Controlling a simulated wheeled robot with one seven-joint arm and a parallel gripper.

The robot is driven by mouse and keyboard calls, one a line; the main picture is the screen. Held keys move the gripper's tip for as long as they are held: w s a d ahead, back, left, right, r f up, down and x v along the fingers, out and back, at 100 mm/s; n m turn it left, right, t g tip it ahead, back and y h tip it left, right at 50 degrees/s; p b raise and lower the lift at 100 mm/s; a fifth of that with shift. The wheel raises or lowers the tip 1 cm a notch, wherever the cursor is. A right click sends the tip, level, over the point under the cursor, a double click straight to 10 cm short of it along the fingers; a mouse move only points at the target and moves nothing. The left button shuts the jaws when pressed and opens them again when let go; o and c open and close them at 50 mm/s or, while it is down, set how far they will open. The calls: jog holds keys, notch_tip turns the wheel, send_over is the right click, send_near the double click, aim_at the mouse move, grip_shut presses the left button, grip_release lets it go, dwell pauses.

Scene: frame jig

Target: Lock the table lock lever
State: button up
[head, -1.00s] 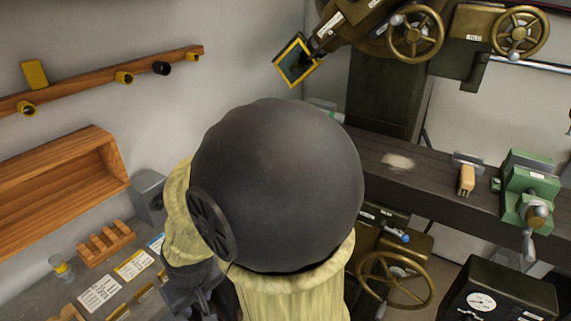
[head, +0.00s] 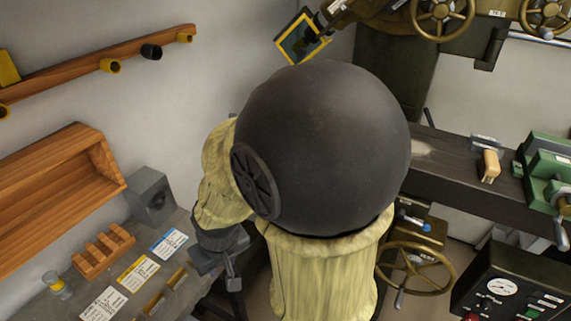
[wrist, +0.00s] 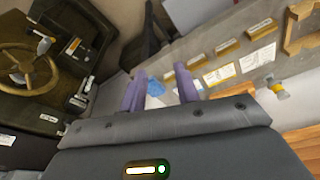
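My gripper shows in the wrist view (wrist: 160,88), its two purple fingers apart with nothing held; a blue patch shows behind the gap. In the head view my gripper is a dark shape low beside my yellow-sleeved arm, its fingertips unclear. I cannot tell if this is the table lock lever. The handwheel also shows at the left of the wrist view (wrist: 28,68).
A grey bench (head: 210,300) with cards, a wooden rack (head: 103,250) and a grey block (head: 149,195) lies at left. A dark machine table (head: 460,185) bears a green vise (head: 548,175). A control box (head: 510,290) stands at lower right. My arm hides the middle.

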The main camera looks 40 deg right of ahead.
jog(key=w+d+f+m+t+h+b, duration=0.1)
jog(key=w+d+f+m+t+h, duration=0.15)
jog(key=w, duration=0.45)
jog(key=w+d+f+m+t+h+b, duration=0.1)
jog(key=w+d+f+m+t, duration=0.15)
jog(key=w, duration=0.45)
jog(key=s+d+r+m+h+b, duration=0.2)
jog(key=d+m+h, duration=0.4)
jog(key=d+h, duration=0.6)
jog(key=shift+d+r+m+h, duration=0.35)
jog(key=shift+r+m, duration=0.05)
jog(key=shift+r, duration=0.15)
jog(key=shift+d, duration=0.1)
jog(key=p+x, duration=0.3)
jog(key=x, duration=1.4)
jog(key=shift+p, duration=0.4)
jog(key=shift+d, duration=0.1)
